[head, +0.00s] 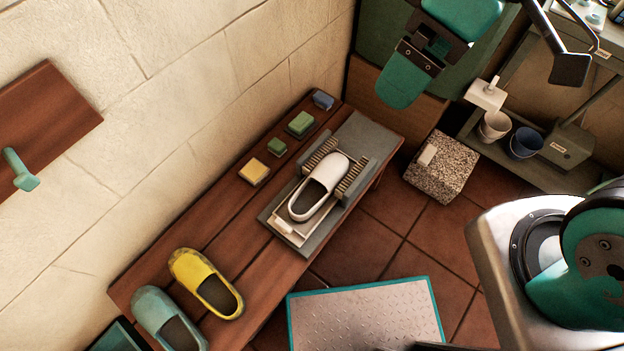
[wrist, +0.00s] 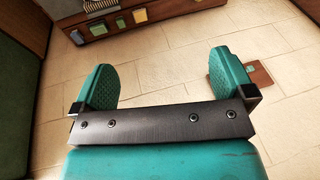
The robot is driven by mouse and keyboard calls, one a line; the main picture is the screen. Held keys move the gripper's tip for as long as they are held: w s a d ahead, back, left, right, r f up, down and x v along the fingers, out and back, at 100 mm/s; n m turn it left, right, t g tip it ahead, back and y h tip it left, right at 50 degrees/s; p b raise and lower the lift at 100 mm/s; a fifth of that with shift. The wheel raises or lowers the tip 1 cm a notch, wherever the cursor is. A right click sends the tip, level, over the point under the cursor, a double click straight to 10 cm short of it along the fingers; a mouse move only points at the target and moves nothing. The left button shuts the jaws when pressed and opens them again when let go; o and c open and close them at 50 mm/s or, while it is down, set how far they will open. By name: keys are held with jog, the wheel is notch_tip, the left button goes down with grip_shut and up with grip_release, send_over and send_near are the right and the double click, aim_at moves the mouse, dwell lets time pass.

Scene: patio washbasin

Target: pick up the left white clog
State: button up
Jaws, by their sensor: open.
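One white clog (head: 318,190) shows in the head view, and no second white one is in sight. It lies with its dark opening up, between two bristle brushes (head: 352,174) on a grey tray-like stand (head: 312,246) on the wooden bench. My gripper (head: 412,70) hangs in the upper right of the head view, well apart from the clog and to its upper right. In the wrist view my gripper (wrist: 165,78) has its two teal fingers spread wide with nothing between them. I cannot make out the clog in the wrist view.
A yellow clog (head: 206,284) and a teal clog (head: 168,320) lie at the bench's lower left. Several small blocks, one yellow (head: 254,172), line the wall side. A speckled stone block (head: 440,166), cups and a metal plate (head: 366,318) stand off the bench.

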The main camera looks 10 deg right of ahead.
jog(key=w+a+f+n+h+b, duration=0.15)
jog(key=w+f+n+b, duration=0.25)
jog(key=f, duration=0.4)
jog(key=w+a+f+n+b, duration=0.25)
jog(key=w+f, duration=0.25)
jog(key=f, duration=0.3)
jog(key=n+h+b, duration=0.2)
jog(key=n+b, duration=0.7)
jog(key=n, duration=0.2)
send_over(320, 178)
notch_tip(320, 178, down, 22)
notch_tip(320, 178, down, 12)
jog(key=shift+d+f+b, duration=0.1)
jog(key=shift+f+b, duration=0.1)
jog(key=shift+b, duration=0.95)
notch_tip(320, 178, down, 6)
jog(key=shift+r+b, duration=0.1)
jog(key=shift+b, duration=0.6)
jog(key=c, duration=0.8)
jog(key=shift+r, duration=0.1)
jog(key=shift+r, duration=0.1)
